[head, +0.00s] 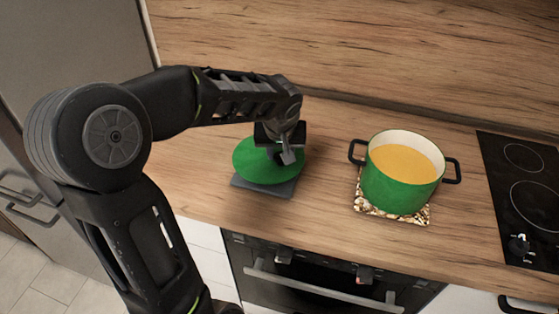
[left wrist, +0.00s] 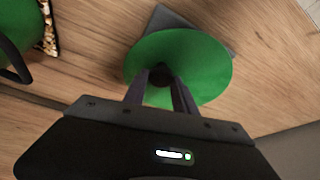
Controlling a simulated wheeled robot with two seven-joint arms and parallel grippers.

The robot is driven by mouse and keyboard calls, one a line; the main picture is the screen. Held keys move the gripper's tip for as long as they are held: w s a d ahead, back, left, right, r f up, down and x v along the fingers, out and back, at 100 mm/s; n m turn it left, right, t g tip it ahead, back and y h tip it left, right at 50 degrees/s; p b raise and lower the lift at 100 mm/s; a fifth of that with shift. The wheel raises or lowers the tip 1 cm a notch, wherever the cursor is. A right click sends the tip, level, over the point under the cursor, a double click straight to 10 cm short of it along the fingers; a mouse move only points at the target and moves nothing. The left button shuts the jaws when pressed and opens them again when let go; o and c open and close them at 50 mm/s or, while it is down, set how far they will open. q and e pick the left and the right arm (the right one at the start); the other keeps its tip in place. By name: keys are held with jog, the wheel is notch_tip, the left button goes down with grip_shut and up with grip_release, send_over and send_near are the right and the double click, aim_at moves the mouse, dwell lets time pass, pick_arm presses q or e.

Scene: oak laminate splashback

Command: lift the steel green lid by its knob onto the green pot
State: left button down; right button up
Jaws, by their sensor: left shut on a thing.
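The green lid (head: 262,168) is a round disc above a dark grey square slab on the counter, left of the pot. My left gripper (head: 287,155) is over the lid and shut on its knob. In the left wrist view the fingers (left wrist: 161,85) close around the dark knob at the middle of the lid (left wrist: 200,62). I cannot tell whether the lid touches the slab. The green pot (head: 395,190) stands uncovered, with yellow-orange contents, two black handles and a patterned trivet under it. Its edge shows in the left wrist view (left wrist: 10,85). My right gripper is not visible.
The dark slab (head: 262,188) lies under the lid. The trivet (head: 415,216) is under the pot. A black hob (head: 525,190) is at the right. The counter between lid and pot is clear. A wooden splashback (head: 380,50) rises behind.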

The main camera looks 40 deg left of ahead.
pick_arm(q)
notch_tip(320, 180, up, 7)
jog(key=shift+f+b, duration=0.1)
jog(key=shift+b, duration=0.25)
jog(key=shift+d+f, duration=0.1)
dwell(0.4)
